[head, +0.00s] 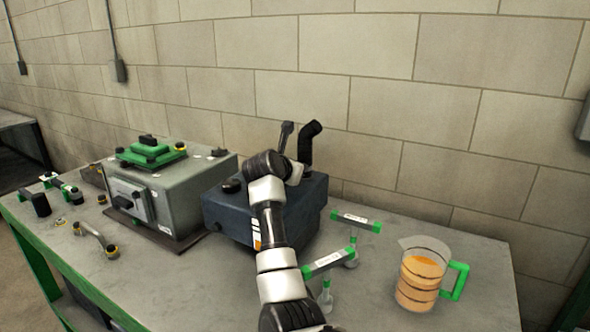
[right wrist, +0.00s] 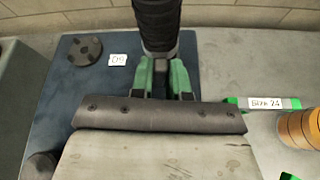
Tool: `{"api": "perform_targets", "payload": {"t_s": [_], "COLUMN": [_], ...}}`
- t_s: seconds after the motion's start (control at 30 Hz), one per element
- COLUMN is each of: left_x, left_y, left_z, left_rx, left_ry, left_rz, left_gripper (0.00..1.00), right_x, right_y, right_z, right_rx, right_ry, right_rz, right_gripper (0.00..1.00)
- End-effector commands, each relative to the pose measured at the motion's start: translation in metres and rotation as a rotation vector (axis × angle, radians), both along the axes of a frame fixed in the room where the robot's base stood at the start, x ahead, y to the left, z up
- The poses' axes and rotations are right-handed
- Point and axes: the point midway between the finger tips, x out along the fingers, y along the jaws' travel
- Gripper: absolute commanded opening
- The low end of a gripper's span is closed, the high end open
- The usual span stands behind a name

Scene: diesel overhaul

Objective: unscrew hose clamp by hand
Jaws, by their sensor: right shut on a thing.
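A black ribbed hose (right wrist: 157,25) rises from the dark blue box (right wrist: 75,95) in the right wrist view. In the head view a black hose with a bent top (head: 308,140) stands at the back of that blue box (head: 225,212). My right gripper (right wrist: 164,88) has its green fingers at the hose's lower end, shut on a dark part there. I take this part for the hose clamp, but its band and screw cannot be made out. In the head view my right arm covers the gripper and the grip. My left gripper is not in view.
A grey box (head: 205,190) with a green-topped part (head: 150,153) stands left of the blue box. Green-ended bars (head: 329,262) and a jug of orange liquid (head: 423,275) stand to the right. Several small parts lie on the bench's left. A wall is close behind.

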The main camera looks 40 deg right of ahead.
Motion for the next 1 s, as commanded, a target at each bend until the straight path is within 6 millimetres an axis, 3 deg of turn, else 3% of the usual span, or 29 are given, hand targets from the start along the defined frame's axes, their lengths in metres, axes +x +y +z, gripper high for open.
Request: {"api": "perform_targets", "payload": {"t_s": [1.0], "left_x": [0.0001], "left_y": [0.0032], "left_z": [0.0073], "left_rx": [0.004], "left_ry": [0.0], "left_rz": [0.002], "left_gripper": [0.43], "right_x": [0.0102], "right_y": [0.0029], "right_z": [-0.0007], "right_rx": [-0.159], "right_ry": [0.546], "right_rz": [0.002], "right_gripper": [0.0]}}
